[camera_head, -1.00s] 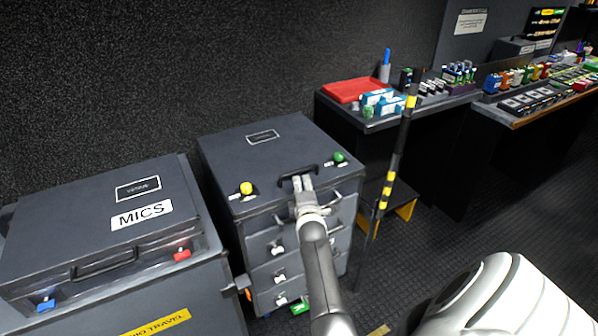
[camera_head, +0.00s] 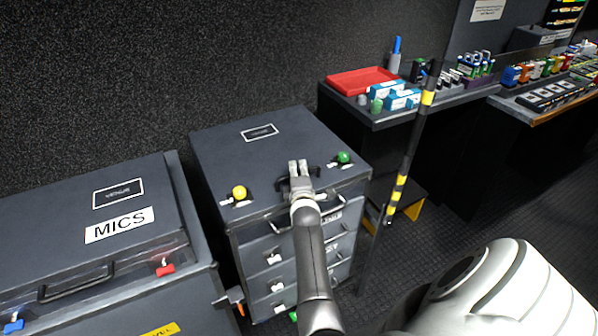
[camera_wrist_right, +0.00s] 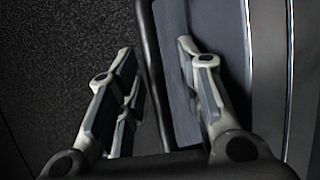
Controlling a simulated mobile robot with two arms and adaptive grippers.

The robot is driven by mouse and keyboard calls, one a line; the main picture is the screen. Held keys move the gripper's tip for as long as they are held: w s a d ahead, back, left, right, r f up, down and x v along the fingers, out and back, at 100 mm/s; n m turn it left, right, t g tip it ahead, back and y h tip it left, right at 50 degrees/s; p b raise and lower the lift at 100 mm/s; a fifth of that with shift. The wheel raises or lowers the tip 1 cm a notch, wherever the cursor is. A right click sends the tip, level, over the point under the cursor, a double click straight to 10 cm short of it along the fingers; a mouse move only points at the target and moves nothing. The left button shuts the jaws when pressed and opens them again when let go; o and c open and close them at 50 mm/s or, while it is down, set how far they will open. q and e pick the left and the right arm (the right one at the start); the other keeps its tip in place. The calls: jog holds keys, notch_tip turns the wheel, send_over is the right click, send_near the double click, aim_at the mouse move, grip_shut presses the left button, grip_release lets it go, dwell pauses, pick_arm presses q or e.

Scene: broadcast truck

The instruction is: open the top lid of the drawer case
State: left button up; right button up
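The drawer case (camera_head: 218,146) is a dark grey box with a flat top lid (camera_head: 285,148), which lies shut. A yellow knob (camera_head: 239,192) and a green knob (camera_head: 344,157) sit near the lid's front edge. A black handle (camera_head: 316,170) lies between them. My right gripper (camera_head: 298,165) is at the handle, over the lid's front edge. In the right wrist view its two fingers (camera_wrist_right: 158,75) stand apart, with a dark bar, seemingly the handle, running between them. I cannot tell whether the fingers touch it. My left gripper is not in view.
A MICS case (camera_head: 60,200) with red and blue latches stands to the left. A desk with a red tray (camera_head: 362,81) is behind at right. A black and yellow striped pole (camera_head: 410,150) stands right of the drawer case. Open floor lies to the right.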

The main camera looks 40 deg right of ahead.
jog(key=shift+a+r, duration=0.1)
jog(key=shift+c, duration=0.8)
grip_shut()
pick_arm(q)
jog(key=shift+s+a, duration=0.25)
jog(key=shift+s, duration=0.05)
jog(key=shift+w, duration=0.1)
